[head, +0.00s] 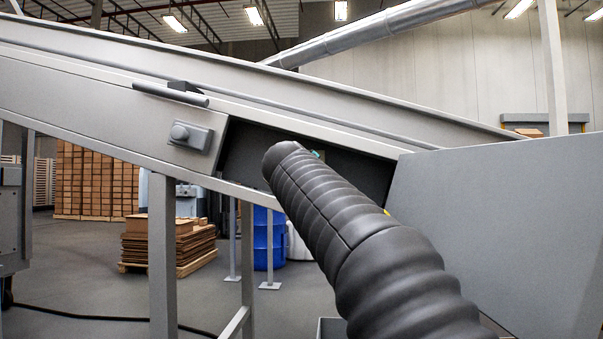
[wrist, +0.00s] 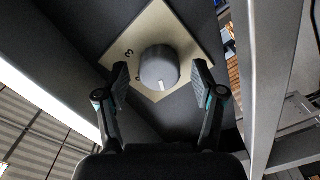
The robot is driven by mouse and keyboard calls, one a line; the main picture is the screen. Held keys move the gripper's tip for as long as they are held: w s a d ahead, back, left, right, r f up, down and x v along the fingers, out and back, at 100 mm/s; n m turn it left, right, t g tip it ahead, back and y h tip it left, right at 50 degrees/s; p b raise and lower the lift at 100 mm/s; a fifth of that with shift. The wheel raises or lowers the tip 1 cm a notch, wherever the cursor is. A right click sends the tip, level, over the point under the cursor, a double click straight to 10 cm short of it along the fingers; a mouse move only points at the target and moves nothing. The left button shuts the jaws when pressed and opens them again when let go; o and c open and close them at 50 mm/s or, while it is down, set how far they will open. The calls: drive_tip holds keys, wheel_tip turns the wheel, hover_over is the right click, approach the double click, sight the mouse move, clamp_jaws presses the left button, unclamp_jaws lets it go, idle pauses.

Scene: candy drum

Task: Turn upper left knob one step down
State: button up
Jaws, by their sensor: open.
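In the wrist view a round dark grey knob (wrist: 159,68) sits on a square beige plate (wrist: 181,24) turned like a diamond. A white pointer mark shows on the knob's lower front. A digit that looks like a 3 is on the plate to its upper left; another mark is partly hidden beside the knob. My gripper (wrist: 160,78) is open, with one finger on each side of the knob and a gap visible at both sides. In the head view the knob and gripper are hidden behind my dark ribbed arm.
In the head view a sloping grey conveyor frame (head: 90,95) crosses the scene, with a small grey box (head: 190,135) on its side. A large grey panel (head: 500,220) stands at right. In the wrist view a grey metal post (wrist: 270,80) stands right of the gripper.

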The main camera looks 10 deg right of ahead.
drive_tip(key=v, duration=1.2)
idle(0.3)
drive_tip(key=s+f+g+y, duration=0.3)
drive_tip(key=f+g, duration=0.3)
drive_tip(key=f, duration=1.7)
drive_tip(key=s+d+f+m+g+y, duration=0.1)
drive_tip(key=s+d+f+m+g, duration=0.1)
drive_tip(key=s+f, duration=1)
drive_tip(key=s+d+f+m+g+y, duration=0.1)
drive_tip(key=s+f+m+g, duration=0.2)
drive_tip(key=s+f, duration=1)
drive_tip(key=shift+s+d+m+g+y, duration=0.2)
drive_tip(key=shift+d+m+g+y, duration=0.15)
drive_tip(key=shift+m, duration=0.35)
